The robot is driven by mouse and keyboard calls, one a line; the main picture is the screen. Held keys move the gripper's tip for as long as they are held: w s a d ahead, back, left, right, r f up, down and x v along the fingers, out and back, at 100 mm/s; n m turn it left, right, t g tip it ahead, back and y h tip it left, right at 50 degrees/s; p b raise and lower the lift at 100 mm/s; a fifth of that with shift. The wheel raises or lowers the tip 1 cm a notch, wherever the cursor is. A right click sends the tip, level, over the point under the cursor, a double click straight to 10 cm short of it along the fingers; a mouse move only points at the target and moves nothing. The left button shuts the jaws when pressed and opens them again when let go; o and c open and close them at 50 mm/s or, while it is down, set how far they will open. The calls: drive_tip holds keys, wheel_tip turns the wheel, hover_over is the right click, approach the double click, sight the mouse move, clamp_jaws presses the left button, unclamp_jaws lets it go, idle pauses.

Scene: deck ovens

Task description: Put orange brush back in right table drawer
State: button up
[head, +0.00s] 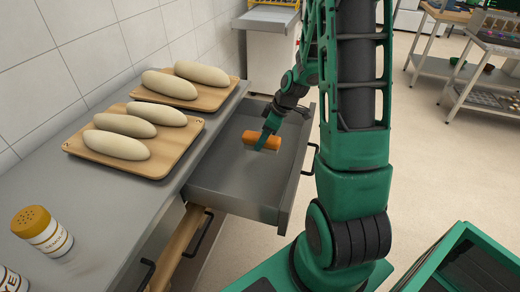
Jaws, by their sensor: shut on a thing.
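The orange brush (252,140) is a short orange block, seen in the head view over the open grey drawer (232,204) of the table. My gripper (265,140) is shut on the brush, with a green finger across its near side. The brush is within the drawer's outline. I cannot tell whether it touches the drawer floor. The drawer is pulled far out, and the part of its floor that shows is bare. My arm hides part of its right side.
The grey tabletop (95,222) left of the drawer holds two wooden boards (178,158) with several pale dough loaves and a yellow-capped shaker (42,232). A lower wooden-fronted drawer (180,247) shows below. Open floor lies to the right, before the far tables.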

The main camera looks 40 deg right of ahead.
sight(262, 149)
drive_tip(key=shift+f, duration=2.35)
drive_tip(key=shift+f, duration=0.1)
drive_tip(key=o, duration=1.1)
